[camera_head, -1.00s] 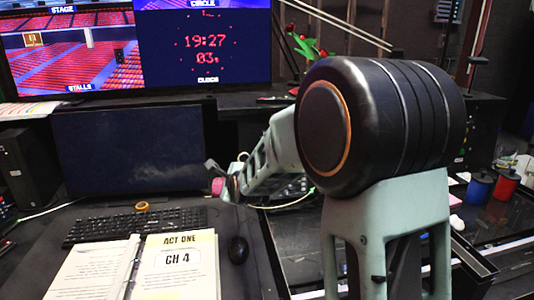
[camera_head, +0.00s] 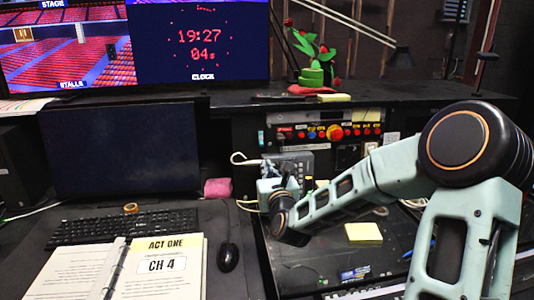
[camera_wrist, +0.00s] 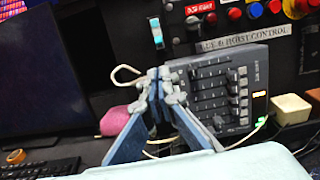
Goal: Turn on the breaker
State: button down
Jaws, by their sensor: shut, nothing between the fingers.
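In the wrist view, my gripper (camera_wrist: 160,78) is shut and empty, in front of a grey slider console (camera_wrist: 212,95). A small blue-and-white rocker-like switch (camera_wrist: 156,33) is on the dark upright panel above the fingertips, apart from them. It also shows small in the head view (camera_head: 261,138). No part is readably labelled as the breaker, so I cannot tell which control it is. The control panel (camera_head: 290,132) carries several buttons, with a sign reading FLY & HOIST CONTROL (camera_wrist: 243,38) below them. In the head view my wrist hides much of the gripper.
A monitor (camera_head: 120,148), keyboard (camera_head: 120,226), open binder (camera_head: 165,270) and mouse (camera_head: 228,257) occupy the left. A white cable loop (camera_wrist: 124,74) and pink roll (camera_wrist: 114,121) are left of the gripper. A cream block (camera_wrist: 291,108) stands right of the console.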

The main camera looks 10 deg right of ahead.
aim_at(261, 147)
jog(key=shift+d+r, duration=0.25)
jog(key=w, duration=1)
jog(key=shift+p, duration=0.35)
jog(key=shift+r, duration=0.1)
jog(key=shift+s+r+p, duration=0.1)
jog(key=shift+p, duration=0.6)
